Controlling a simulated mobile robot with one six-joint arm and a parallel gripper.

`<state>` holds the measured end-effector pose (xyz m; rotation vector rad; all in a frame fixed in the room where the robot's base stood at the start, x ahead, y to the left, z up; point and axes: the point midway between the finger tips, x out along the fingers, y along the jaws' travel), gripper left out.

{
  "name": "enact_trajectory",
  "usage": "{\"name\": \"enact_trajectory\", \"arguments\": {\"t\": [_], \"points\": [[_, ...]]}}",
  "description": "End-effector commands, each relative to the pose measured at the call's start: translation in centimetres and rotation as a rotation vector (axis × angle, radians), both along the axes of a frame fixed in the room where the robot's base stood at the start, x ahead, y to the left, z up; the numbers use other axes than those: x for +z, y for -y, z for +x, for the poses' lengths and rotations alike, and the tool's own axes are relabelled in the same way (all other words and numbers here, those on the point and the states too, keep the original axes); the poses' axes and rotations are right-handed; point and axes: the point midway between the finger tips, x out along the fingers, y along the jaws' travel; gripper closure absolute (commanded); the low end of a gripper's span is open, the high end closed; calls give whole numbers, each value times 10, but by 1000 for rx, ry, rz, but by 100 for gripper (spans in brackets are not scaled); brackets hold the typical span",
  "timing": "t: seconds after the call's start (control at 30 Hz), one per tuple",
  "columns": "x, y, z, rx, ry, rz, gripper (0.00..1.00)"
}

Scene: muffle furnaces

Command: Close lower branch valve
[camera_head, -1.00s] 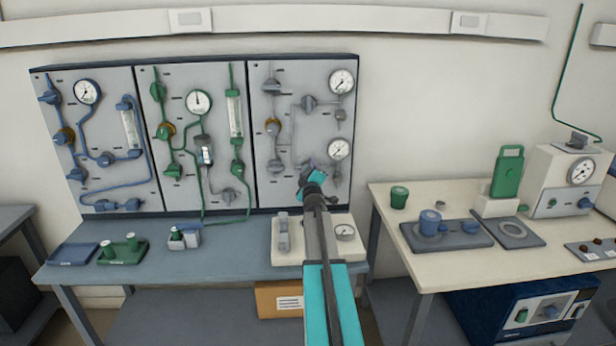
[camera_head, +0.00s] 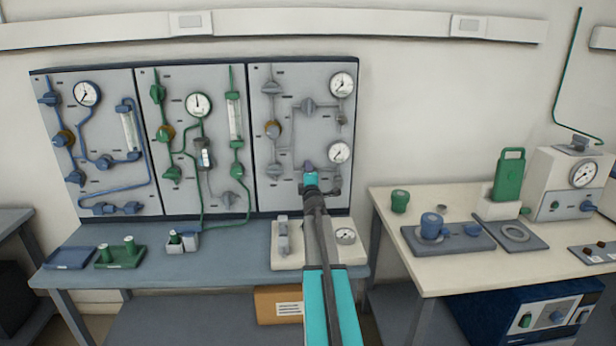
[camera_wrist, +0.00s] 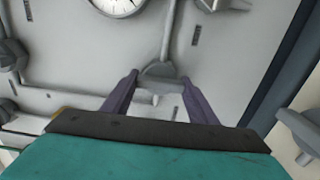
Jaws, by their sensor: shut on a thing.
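The gauge's lower part (camera_wrist: 118,4) shows at the top of the wrist view.
Another grey valve (camera_head: 308,105) is higher on the same panel, and a valve (camera_wrist: 225,4) lies close right of my gripper. A white gauge box (camera_head: 345,250) stands on the bench below.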

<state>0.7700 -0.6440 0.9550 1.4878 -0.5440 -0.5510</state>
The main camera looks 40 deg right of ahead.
Motion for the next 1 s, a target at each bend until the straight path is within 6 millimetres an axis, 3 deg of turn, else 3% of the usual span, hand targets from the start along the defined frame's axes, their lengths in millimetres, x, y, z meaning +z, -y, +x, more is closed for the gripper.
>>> {"name": "enact_trajectory", "arguments": {"t": [0.27, 0.3, 0.4, 1.0], "points": [[0, 0, 0, 1, -3, -5, 69], [0, 0, 0, 1, -3, -5, 40], [0, 0, 0, 1, -3, -4, 28], [0, -8, -9, 1, -1, -2, 28]]}}
